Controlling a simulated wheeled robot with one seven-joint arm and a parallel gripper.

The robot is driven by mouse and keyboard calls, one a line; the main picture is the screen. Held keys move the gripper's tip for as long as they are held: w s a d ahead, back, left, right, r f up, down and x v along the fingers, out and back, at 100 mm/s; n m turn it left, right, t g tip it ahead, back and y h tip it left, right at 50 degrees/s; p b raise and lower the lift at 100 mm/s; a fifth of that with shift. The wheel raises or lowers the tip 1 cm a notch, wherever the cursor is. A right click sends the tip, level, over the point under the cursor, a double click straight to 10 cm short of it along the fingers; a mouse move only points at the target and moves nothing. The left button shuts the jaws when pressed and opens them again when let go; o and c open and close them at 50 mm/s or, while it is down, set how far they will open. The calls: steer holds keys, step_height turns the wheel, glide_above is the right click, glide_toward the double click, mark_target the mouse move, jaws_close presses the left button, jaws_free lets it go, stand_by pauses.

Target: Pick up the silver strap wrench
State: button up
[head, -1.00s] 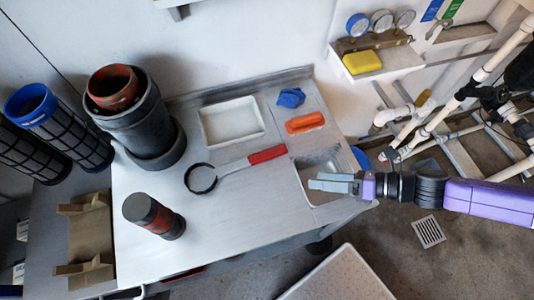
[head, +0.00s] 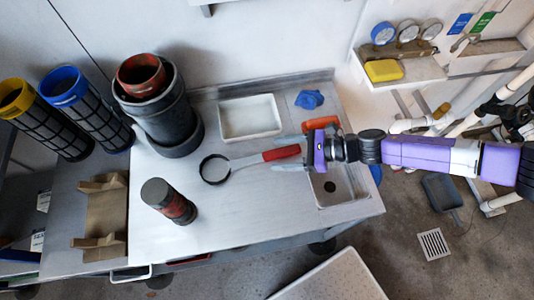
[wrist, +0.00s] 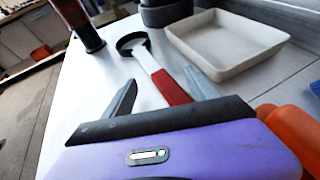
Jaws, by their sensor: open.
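The strap wrench lies on the steel worktop, its black loop (head: 215,169) to the left and its silver shaft (head: 246,161) running right to a red grip (head: 281,153). In the wrist view the red grip (wrist: 170,88) runs between my fingers, with the loop (wrist: 132,42) beyond. My gripper (head: 281,154) is open and empty, at the grip end of the wrench, one finger to each side of the grip. It also shows in the wrist view (wrist: 160,77). I cannot tell how far the fingers are above the worktop. The grip's near end is hidden behind my gripper.
A white tray (head: 250,118) lies behind the wrench, with a blue cloth (head: 309,99) to its right. An orange tool (head: 322,123) is partly behind my gripper. A sink (head: 333,189) is at the right. A black-and-red cylinder (head: 168,201) and a grey bucket (head: 160,115) stand left.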

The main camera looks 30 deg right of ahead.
mark_target(268, 155)
steer(key=shift+x, duration=1.7)
